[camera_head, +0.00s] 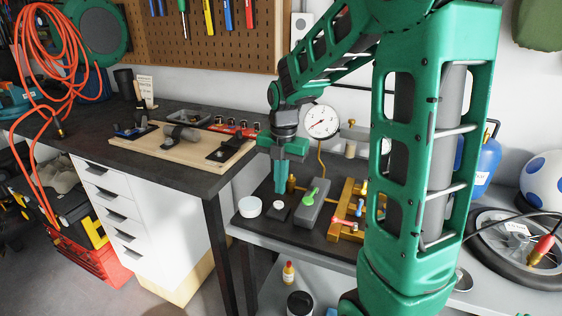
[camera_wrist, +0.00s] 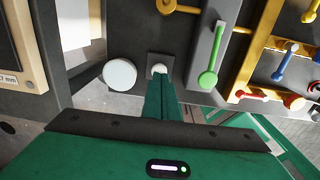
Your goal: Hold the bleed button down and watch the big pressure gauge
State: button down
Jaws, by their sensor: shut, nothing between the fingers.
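My gripper (camera_head: 280,190) is shut and empty, pointing down over the button. In the wrist view its fingertips (camera_wrist: 162,78) overlap the button's near edge; I cannot tell whether they touch it or press it.
A white round tub (camera_head: 250,207) stands just left of the button. A grey block with a green lever (camera_head: 313,195) is close on the right, then brass pipework (camera_head: 346,208) with red and blue handles. A wooden board with tools (camera_head: 180,146) lies on the left bench.

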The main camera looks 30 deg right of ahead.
aim_at(281, 204)
notch_tip(281, 204, up, 9)
jog(key=shift+s+f, duration=0.15)
jog(key=shift+s, duration=0.05)
dwell(1.2)
jog(key=s+d+f+m, duration=0.2)
jog(key=s+f+m, duration=0.1)
jog(key=s+m, duration=1)
jog(key=s+d+f+m, duration=0.1)
jog(key=s+f+m, duration=0.2)
jog(key=s+m, duration=0.9)
jog(key=m, duration=0.6)
jog(key=shift+s+d+f, duration=0.15)
jog(key=shift+s+d, duration=0.2)
jog(key=shift+g, duration=0.3)
